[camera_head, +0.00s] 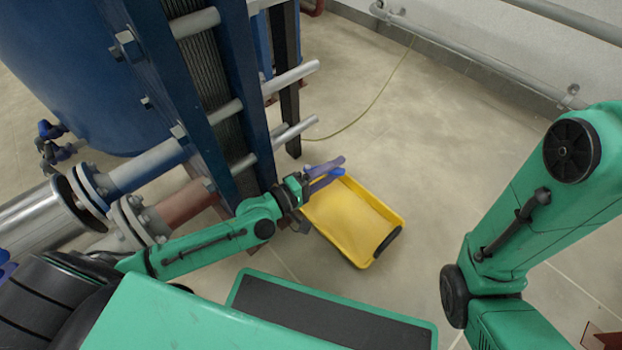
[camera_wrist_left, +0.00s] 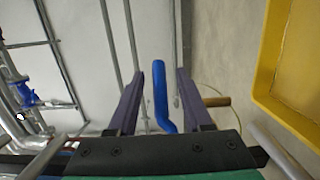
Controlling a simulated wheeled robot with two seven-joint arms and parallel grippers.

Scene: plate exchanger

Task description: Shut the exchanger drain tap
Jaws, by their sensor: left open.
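The drain tap's blue lever (camera_head: 328,180) shows at my left gripper, above the near left corner of the yellow tray. In the left wrist view the blue lever (camera_wrist_left: 160,92) stands lengthwise between the two purple fingers, bent at its lower end. My left gripper (camera_head: 326,170) is open around the lever, and its fingers (camera_wrist_left: 158,84) show a gap on each side of it. The tap body is mostly hidden behind my gripper. A short brownish pipe end (camera_wrist_left: 216,101) shows beside the right finger. My right gripper is out of view; only its green arm shows at the right.
The yellow tray (camera_head: 309,214) lies on the floor just right of the exchanger; it also shows in the left wrist view (camera_wrist_left: 262,85). The blue-framed plate exchanger (camera_head: 228,130) with protruding rods stands to the left. Floor beyond the tray is clear.

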